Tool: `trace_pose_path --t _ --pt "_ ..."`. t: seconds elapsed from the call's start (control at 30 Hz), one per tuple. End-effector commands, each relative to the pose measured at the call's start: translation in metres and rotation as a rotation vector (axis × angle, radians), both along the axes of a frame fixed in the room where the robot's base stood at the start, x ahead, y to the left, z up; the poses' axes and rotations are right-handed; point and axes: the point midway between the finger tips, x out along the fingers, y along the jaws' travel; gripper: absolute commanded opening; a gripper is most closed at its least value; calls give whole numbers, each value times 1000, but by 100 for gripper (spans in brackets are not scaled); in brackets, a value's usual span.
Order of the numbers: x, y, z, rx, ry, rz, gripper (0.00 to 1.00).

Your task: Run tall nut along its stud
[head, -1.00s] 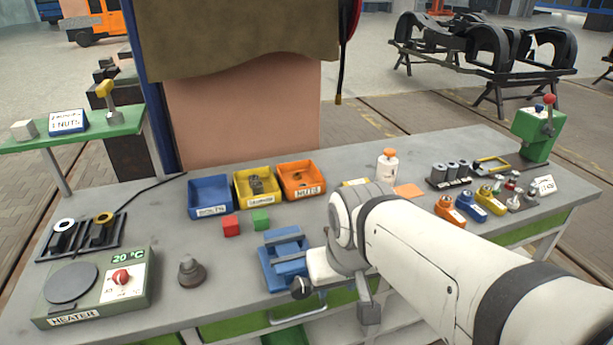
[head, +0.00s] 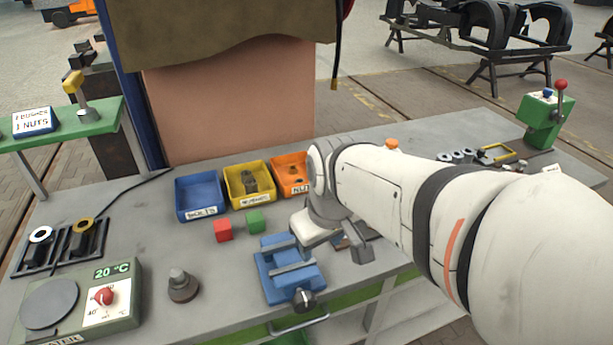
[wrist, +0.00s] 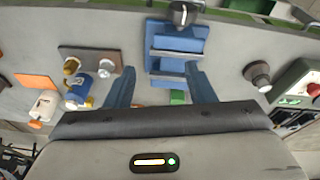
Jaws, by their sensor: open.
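I cannot clearly pick out the tall nut. In the wrist view a brown block (wrist: 88,56) carries a brass-coloured piece (wrist: 71,66) and a silver piece (wrist: 107,66), with a blue-and-white cylinder (wrist: 82,90) beside them. A grey post on a dark round base (head: 182,285) stands right of the heater; its metal top also shows in the wrist view (wrist: 261,82). My gripper (wrist: 162,68) is open and empty, its fingers pointing toward the blue vise (wrist: 178,40). In the head view my gripper (head: 325,228) hangs beside the vise (head: 288,268); my arm hides much of the bench's right side.
Blue (head: 200,195), yellow (head: 248,183) and orange (head: 288,173) bins stand behind red (head: 223,230) and green (head: 255,222) cubes. The heater (head: 85,305) is at front left, a green lever box (head: 545,120) at far right.

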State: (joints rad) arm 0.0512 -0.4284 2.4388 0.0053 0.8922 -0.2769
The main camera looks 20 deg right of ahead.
Motion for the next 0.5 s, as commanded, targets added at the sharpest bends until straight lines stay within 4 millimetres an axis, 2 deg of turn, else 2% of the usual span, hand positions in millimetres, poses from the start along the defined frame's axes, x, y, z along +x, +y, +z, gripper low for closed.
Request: trace_pose_path --t 0.1,0.23,0.5 --pt "32 -16 3 -57 47 218 49" --pt "69 -38 -3 -112 97 506 49" --pt "133 -90 -35 -172 175 1100 49"
